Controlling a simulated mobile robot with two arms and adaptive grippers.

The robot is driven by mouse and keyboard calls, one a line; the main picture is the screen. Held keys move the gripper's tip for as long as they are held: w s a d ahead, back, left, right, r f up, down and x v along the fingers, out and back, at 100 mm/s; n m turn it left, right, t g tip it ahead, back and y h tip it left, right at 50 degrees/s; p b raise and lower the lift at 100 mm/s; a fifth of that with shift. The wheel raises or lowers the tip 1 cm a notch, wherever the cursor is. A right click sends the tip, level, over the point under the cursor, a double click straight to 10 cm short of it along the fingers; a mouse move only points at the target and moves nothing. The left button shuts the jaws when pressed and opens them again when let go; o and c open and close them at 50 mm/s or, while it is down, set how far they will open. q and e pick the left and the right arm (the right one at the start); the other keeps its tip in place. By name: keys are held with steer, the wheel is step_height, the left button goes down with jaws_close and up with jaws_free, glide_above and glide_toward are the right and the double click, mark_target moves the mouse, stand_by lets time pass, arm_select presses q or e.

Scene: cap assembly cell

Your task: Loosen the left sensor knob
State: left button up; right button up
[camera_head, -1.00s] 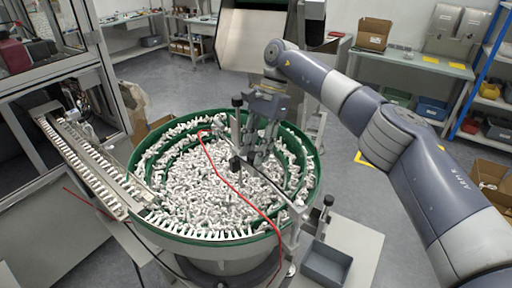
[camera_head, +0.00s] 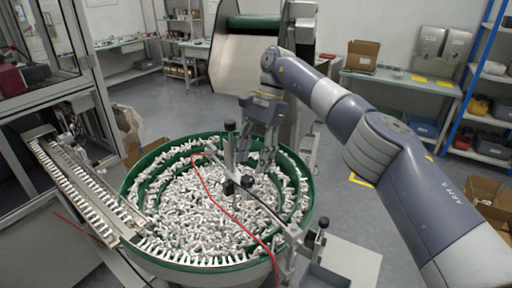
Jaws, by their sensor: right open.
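A sensor bracket with black knobs stands over the green-rimmed bowl feeder (camera_head: 130,185), which is full of small white caps. One black knob (camera_head: 230,125) tops the upright post, and two more black knobs (camera_head: 246,181) sit lower at the crossbar. Another black knob (camera_head: 323,222) is at the bowl's right side. I cannot tell for sure which is the left sensor knob. My right gripper (camera_head: 268,160) is open and points down over the bowl, just right of the post and, in the picture, above the lower knobs. It looks empty. My left gripper is not in view.
A red cable (camera_head: 215,195) runs across the bowl from the bracket. A metal feed track (camera_head: 85,190) leads off to the left. A large hopper (camera_head: 245,62) stands behind the bowl. A grey bin (camera_head: 328,277) sits at the lower right.

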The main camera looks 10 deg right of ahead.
steer(key=shift+v, duration=1.75)
